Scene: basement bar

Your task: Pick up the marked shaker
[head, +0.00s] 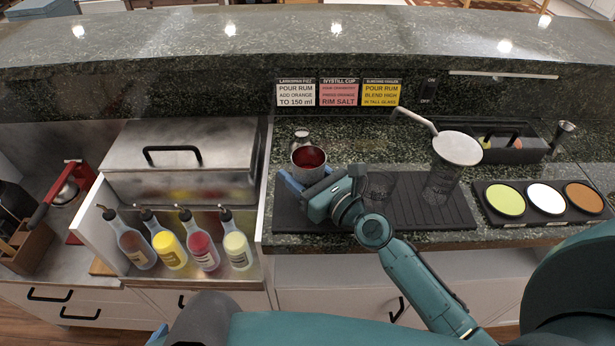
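A steel shaker cup (308,174) with red showing inside its mouth stands upright on the counter, at the left end of the dark ribbed bar mat. No separate mark on it can be made out. My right gripper (306,182) is low at its near side, with blue fingers on either side of its lower part. The gripper hides the shaker's base, and I cannot tell whether the fingers touch it. My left gripper is not clearly seen; only a small blue piece shows at the bottom left edge.
A clear glass (381,187) stands beside my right wrist. A strainer (457,149) tops another glass farther right. Several bottles (202,250) stand in the rack at left. A tray with three coloured discs (546,198) lies at right. Three recipe signs (339,93) hang behind.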

